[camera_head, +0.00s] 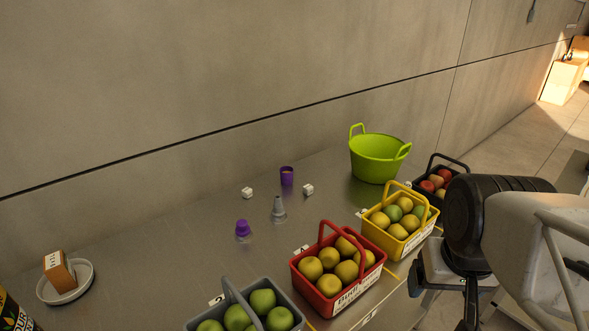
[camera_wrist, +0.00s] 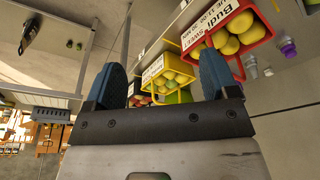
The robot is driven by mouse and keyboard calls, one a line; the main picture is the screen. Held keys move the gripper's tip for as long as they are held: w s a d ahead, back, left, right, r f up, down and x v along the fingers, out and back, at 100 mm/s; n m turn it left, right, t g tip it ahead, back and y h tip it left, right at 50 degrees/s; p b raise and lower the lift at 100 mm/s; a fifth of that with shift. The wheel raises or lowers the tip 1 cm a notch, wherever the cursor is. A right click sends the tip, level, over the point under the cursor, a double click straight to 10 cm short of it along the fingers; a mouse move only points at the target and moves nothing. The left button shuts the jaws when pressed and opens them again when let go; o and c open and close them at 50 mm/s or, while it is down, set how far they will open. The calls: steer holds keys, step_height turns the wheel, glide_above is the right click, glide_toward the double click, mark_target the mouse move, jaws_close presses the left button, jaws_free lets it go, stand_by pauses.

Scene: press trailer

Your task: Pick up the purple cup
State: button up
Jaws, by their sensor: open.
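The purple cup (camera_head: 287,176) stands upright on the metal counter, near the wall, between two small white cubes. A second purple object (camera_head: 243,228), shorter and with a knobbed top, stands nearer on the counter. A grey cone-shaped object (camera_head: 279,209) stands between them. In the wrist view a purple object (camera_wrist: 287,46) shows at the right edge; I cannot tell which one it is. My gripper (camera_wrist: 160,82) is open, with its two blue fingers apart and nothing held between them. In the head view it is at the lower right, well away from the cup.
A red basket (camera_head: 331,304), a yellow basket (camera_head: 408,247) and a grey basket (camera_head: 222,320) of fruit line the front edge. A green tub (camera_head: 377,159) stands behind. White cubes (camera_head: 247,193) (camera_head: 308,190) flank the cup. A plate (camera_head: 78,290) holds a box at left.

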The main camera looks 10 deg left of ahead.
steer(key=shift+w, duration=0.1)
steer(key=w+a+n+h, duration=0.25)
steer(key=w+n, duration=0.25)
steer(key=w, duration=0.6)
steer(key=w+a+n+t+h, duration=0.1)
steer(key=w+n+h, duration=0.35)
steer(key=w, duration=0.75)
steer(key=w+a+n+h, duration=0.15)
steer(key=w+n, duration=0.35)
steer(key=w, duration=0.6)
steer(key=n+t, duration=1.2)
steer(key=n, duration=0.4)
glide_above(287, 176)
steer(key=a, duration=0.2)
step_height(287, 176, down, 14)
steer(key=shift+s+r+h, duration=0.15)
steer(key=shift+h, duration=0.1)
steer(key=shift+f, duration=1.15)
